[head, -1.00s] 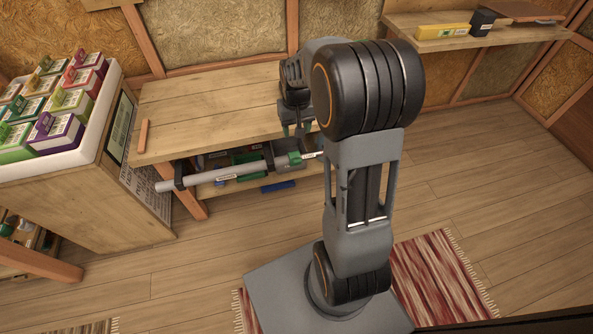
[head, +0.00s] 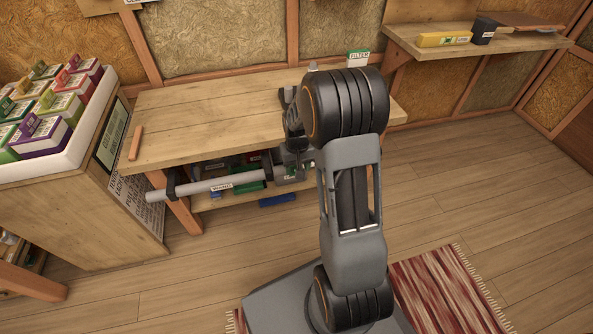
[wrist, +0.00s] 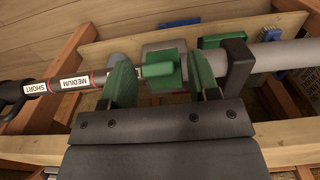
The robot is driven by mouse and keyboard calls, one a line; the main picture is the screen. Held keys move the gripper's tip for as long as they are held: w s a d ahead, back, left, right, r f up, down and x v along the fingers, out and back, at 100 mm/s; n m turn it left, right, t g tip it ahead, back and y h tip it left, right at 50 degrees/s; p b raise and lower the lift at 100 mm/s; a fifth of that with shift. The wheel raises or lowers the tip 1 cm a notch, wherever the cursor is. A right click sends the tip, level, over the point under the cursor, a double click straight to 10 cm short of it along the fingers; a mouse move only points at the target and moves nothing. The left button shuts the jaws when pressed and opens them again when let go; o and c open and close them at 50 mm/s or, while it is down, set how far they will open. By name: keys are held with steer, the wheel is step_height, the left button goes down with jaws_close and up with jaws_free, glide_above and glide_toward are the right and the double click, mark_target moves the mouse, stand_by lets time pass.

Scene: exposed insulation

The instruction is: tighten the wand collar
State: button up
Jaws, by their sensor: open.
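The wand (head: 228,184), a grey tube labelled WAND, lies along the bench's front edge in black holders. It also shows in the wrist view (wrist: 282,56). The wand collar (wrist: 166,50) is a grey sleeve with a green tab (wrist: 157,69). To its left a thin rod (wrist: 98,77) carries MEDIUM and SHORT labels. My gripper (wrist: 160,66) is open, with one green-padded finger on each side of the tab. I cannot tell whether either finger touches the collar. In the head view my arm hides most of the collar.
The wooden bench (head: 200,115) stands behind the wand, with a loose wooden stick (head: 135,143) on it. A shelf below holds blue and green items (head: 277,200). A tray of cartons (head: 45,135) stands left. A wall shelf (head: 470,48) is at upper right.

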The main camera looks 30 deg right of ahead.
steer(key=shift+f, duration=0.4)
